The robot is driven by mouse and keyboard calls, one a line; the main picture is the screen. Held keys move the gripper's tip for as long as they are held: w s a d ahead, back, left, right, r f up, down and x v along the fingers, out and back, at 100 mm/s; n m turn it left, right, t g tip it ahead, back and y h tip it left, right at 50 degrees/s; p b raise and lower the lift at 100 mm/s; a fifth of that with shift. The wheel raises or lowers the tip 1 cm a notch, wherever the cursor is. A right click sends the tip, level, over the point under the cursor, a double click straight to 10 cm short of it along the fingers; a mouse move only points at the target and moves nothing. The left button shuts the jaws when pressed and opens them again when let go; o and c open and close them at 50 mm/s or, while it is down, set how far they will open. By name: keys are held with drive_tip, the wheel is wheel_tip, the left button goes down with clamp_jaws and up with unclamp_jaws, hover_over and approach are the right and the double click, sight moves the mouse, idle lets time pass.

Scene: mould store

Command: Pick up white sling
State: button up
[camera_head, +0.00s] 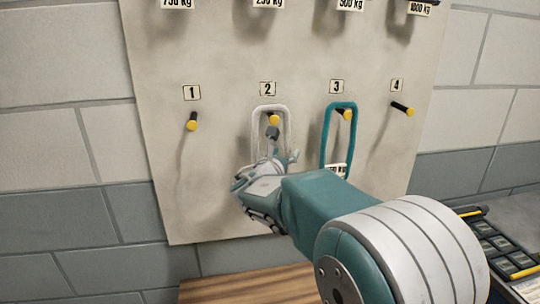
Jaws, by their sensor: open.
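The white sling (286,128) hangs as a long loop from the yellow-tipped peg (273,119) under label 2 on the pale board. Its lower part is hidden behind my gripper and arm. My gripper (283,158) is in front of the lower part of this loop, with its fingers pointing up toward the peg. The gripper is open. I cannot tell whether the fingers touch the sling.
A teal sling (325,135) with a white tag hangs on peg 3, close to the right. Peg 1 (192,122) and peg 4 (402,108) are bare. Weight labels line the board's top. A wooden surface (250,287) lies below, and a dark case (505,250) is at lower right.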

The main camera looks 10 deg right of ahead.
clamp_jaws()
